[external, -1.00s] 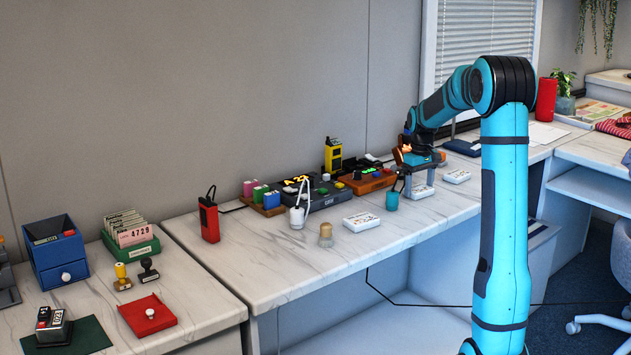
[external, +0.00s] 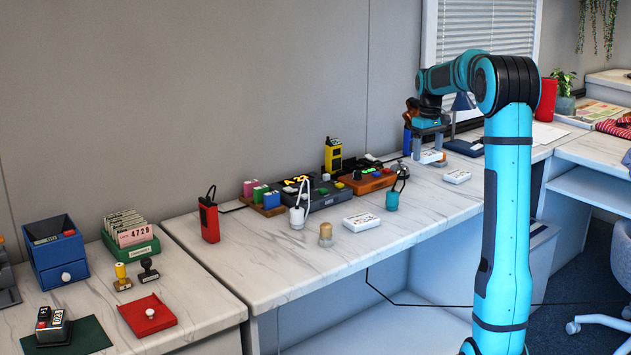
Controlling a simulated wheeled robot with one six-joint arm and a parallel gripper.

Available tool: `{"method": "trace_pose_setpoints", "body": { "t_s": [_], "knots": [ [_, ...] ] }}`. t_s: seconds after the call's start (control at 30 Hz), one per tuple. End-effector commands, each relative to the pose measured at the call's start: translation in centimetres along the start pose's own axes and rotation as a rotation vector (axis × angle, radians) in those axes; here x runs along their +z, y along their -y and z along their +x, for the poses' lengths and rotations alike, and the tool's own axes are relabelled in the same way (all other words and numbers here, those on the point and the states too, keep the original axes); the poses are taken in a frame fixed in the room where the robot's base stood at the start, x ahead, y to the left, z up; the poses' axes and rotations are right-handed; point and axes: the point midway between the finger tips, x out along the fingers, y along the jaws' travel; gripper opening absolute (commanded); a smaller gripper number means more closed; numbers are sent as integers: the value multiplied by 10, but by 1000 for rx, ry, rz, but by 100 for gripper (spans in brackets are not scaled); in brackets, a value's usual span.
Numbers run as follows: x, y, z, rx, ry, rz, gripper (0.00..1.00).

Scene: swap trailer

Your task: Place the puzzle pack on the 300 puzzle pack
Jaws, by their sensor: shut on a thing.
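My gripper (external: 430,154) is at the far right part of the long marble counter, below the teal arm. It is shut on a white puzzle pack (external: 430,157), small and flat with faint print, held above the counter. A second white pack (external: 457,176) lies on the counter just right of and below the gripper. A third white pack (external: 361,222) lies near the counter's front edge, further left, with coloured marks on top. The print is too small to tell which pack is the 300 one.
A teal canister (external: 392,201) with a dark loop, a wooden peg (external: 325,234) and a white bottle (external: 298,217) stand along the counter (external: 430,212). An orange control box (external: 368,181) is behind them. A blue object (external: 407,141) stands close left of my gripper.

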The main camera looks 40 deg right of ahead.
Motion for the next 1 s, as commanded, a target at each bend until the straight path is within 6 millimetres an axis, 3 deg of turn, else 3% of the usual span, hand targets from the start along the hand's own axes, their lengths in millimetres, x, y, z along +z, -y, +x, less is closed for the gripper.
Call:
{"method": "trace_pose_setpoints", "body": {
  "t_s": [0.2,0.43,0.63,1.0],
  "knots": [
    [-8,-83,-9,-1,1,-25,54],
    [-7,-147,-16,0,0,-53,54],
    [-5,-166,-10,-1,1,-64,54],
    [-5,-165,42,-1,1,-65,54]
  ]
}}
